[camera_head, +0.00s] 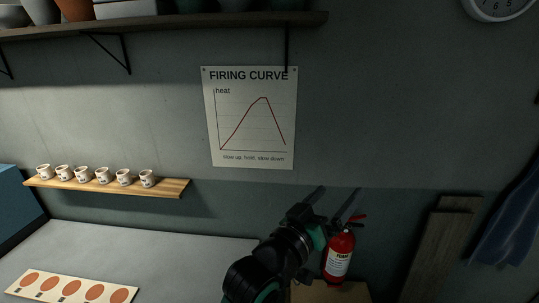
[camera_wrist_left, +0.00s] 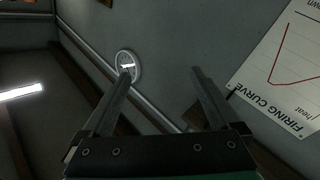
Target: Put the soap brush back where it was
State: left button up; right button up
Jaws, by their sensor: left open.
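No soap brush can be made out in either view. My left gripper (camera_head: 336,199) is raised in front of the wall in the head view, below the firing curve poster and close in the picture to the fire extinguisher. Its two fingers stand apart. The left wrist view also shows the left gripper (camera_wrist_left: 161,76) open, with nothing between its fingers. My right gripper is in neither view.
A wooden wall shelf (camera_head: 110,187) holds several small cups. Below it, a grey worktop (camera_head: 150,252) bears a strip (camera_head: 72,289) with orange discs. A red fire extinguisher (camera_head: 339,257) and wooden boards (camera_head: 440,250) are at right. The poster (camera_head: 250,117) hangs on the wall.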

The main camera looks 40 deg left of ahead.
pick_arm(q)
jog(key=s+d+r+m+t+h, duration=0.1)
jog(key=s+r+m+t, duration=0.4)
jog(key=s+r, duration=1.5)
notch_tip(320, 180, up, 2)
jog(key=t, duration=0.3)
jog(key=shift+s+h, duration=0.2)
jog(key=shift+h, duration=0.1)
jog(key=shift+r, duration=0.1)
notch_tip(320, 180, down, 43)
jog(key=b, duration=4.2)
jog(key=shift+r+b, duration=0.15)
jog(key=shift+b, duration=0.2)
